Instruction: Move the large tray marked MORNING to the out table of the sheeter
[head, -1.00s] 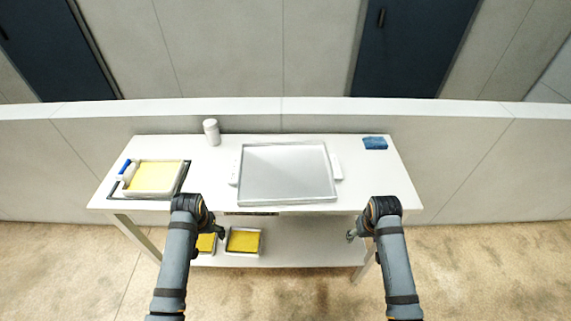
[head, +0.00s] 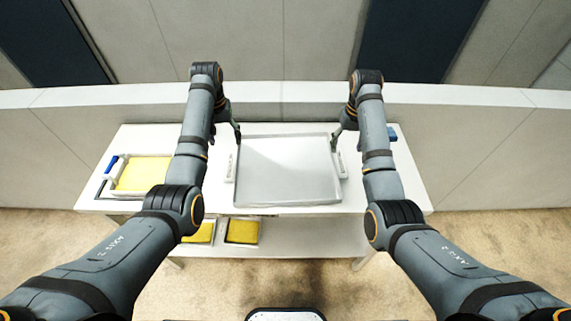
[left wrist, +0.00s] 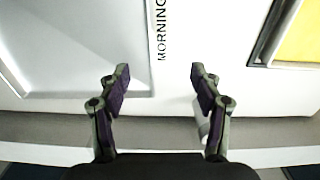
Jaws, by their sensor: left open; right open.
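The large grey-white tray (head: 288,168) lies flat on the white table, with a white handle strip on its left and right sides. The left wrist view shows MORNING printed on a white strip (left wrist: 161,70) beside the tray's recess (left wrist: 80,45). My left gripper (head: 238,134) is open at the tray's back left, near the left handle. In the left wrist view its spread fingers (left wrist: 158,85) have nothing between them and straddle the line of the label strip. My right gripper (head: 335,140) is open near the tray's back right corner. No sheeter can be made out.
A smaller tray with a yellow filling (head: 142,175) and a blue-handled roller (head: 111,164) stand on the table's left. A blue item (head: 392,133) is partly behind my right arm. Yellow-filled trays (head: 242,232) sit on the lower shelf. A low wall (head: 285,92) runs behind.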

